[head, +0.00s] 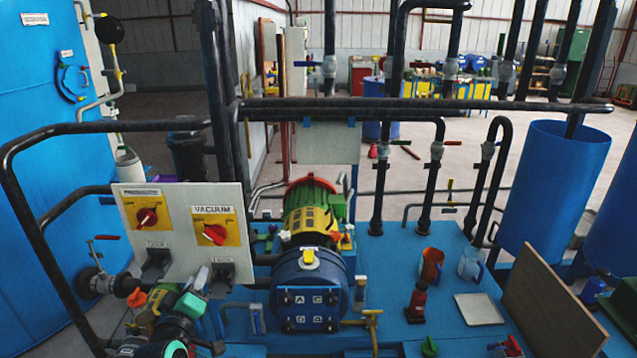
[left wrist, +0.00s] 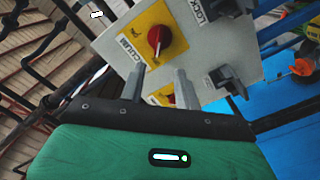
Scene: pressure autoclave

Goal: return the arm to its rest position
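My left gripper (head: 199,275) is at the lower left of the head view, low in front of the grey control panel (head: 184,198). In the left wrist view its two grey fingers (left wrist: 158,84) stand apart with nothing held between them. The panel lies beyond the fingertips there. It carries red knobs on yellow plates: the vacuum knob (head: 214,234) and another to its left (head: 147,217). Black lock fittings (head: 156,264) sit below them. My right gripper is not in either view.
Black pipes (head: 400,104) frame the panel and cross the scene. A blue pump with a green and yellow motor (head: 312,222) stands right of the gripper.

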